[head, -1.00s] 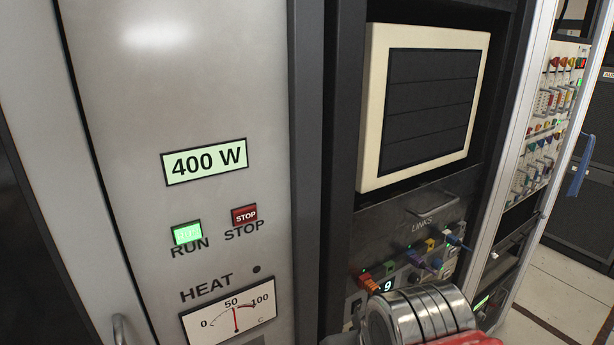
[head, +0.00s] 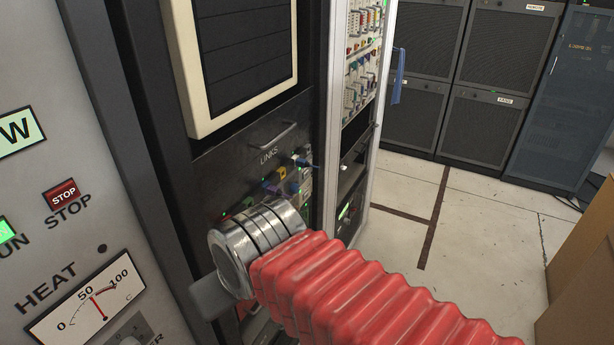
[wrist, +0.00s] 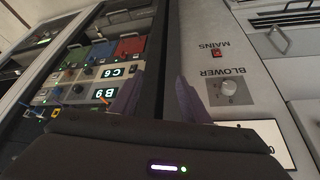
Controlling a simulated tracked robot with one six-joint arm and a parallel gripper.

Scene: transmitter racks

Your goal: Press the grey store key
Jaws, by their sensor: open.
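I cannot single out a grey store key in either view. The wrist view, upside down, shows a dark rack panel with lit displays reading C6 (wrist: 118,72) and B9 (wrist: 104,93), small knobs, and green, blue and red blocks (wrist: 128,46). My gripper (wrist: 158,95) shows there as two dark purplish fingers, spread apart with nothing between them. They stand before the gap between this rack and the grey cabinet. In the head view only a grey part of my gripper (head: 209,296) shows, beside the cabinet edge; my red-sleeved arm and metal wrist hide much of the lower panel.
The grey cabinet (head: 75,255) at left carries a STOP button (head: 62,194) and a HEAT meter (head: 88,300). A BLOWER knob (wrist: 229,87) shows in the wrist view. A LINKS panel (head: 270,165) with coloured plugs lies above my wrist. Open floor (head: 400,210) lies at right.

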